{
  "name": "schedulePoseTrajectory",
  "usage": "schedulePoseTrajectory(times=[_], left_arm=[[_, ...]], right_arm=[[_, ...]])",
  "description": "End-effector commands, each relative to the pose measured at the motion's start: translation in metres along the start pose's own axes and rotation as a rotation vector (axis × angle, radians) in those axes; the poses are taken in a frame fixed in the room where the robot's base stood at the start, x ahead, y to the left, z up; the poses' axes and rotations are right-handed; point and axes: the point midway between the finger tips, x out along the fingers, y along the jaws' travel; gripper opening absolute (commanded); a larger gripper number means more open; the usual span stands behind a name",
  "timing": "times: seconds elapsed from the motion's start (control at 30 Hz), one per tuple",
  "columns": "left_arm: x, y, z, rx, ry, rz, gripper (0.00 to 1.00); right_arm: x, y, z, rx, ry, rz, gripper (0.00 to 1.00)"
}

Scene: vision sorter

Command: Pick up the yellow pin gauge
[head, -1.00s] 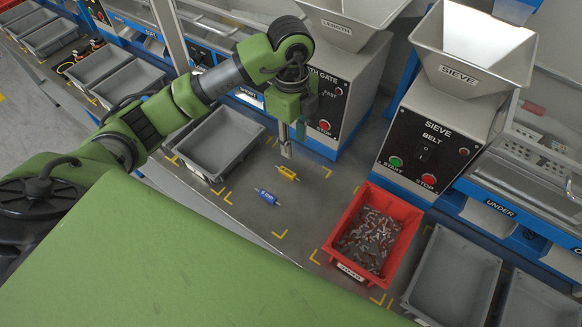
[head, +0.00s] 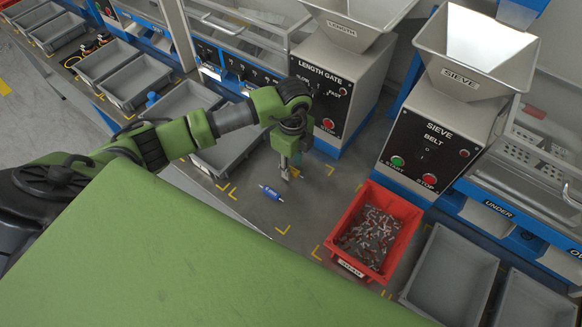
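The yellow pin gauge (head: 295,172) lies on the dark bench and is mostly hidden behind my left gripper; only a small yellow part shows. My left gripper (head: 286,175) points down right at the gauge, its fingertips close to the bench. I cannot tell whether the fingers are apart or touch the gauge. A blue pin gauge (head: 271,193) lies on the bench just to the left and nearer. My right gripper is out of view.
A red bin (head: 345,262) of small metal parts stands to the right. A grey tray (head: 222,165) is left of the gripper, partly under my arm. The length gate machine (head: 320,90) and the sieve machine (head: 430,150) stand behind.

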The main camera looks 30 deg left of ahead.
Motion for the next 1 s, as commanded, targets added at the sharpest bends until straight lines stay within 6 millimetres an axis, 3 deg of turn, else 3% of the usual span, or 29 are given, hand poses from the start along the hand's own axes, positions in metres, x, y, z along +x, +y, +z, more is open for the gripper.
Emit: schedulePoseTrajectory(times=[0.3, 0.33, 0.43, 0.47, 1.0], left_arm=[[0.009, 0.000, 0.000, 0.001, 0.000, -0.001, 0.32], [0.009, 0.000, 0.000, 0.001, 0.000, -0.001, 0.29], [0.009, 0.000, 0.000, 0.001, 0.000, -0.001, 0.03], [0.009, 0.000, 0.000, 0.001, 0.000, -0.001, 0.00], [-0.002, -0.001, 0.000, 0.001, 0.000, -0.003, 0.00]], right_arm=[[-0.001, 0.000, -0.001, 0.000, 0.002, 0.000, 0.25], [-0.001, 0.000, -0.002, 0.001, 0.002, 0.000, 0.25], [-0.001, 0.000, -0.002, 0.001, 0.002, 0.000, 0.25], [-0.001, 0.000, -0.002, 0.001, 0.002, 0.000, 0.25], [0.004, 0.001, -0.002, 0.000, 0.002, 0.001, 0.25]])
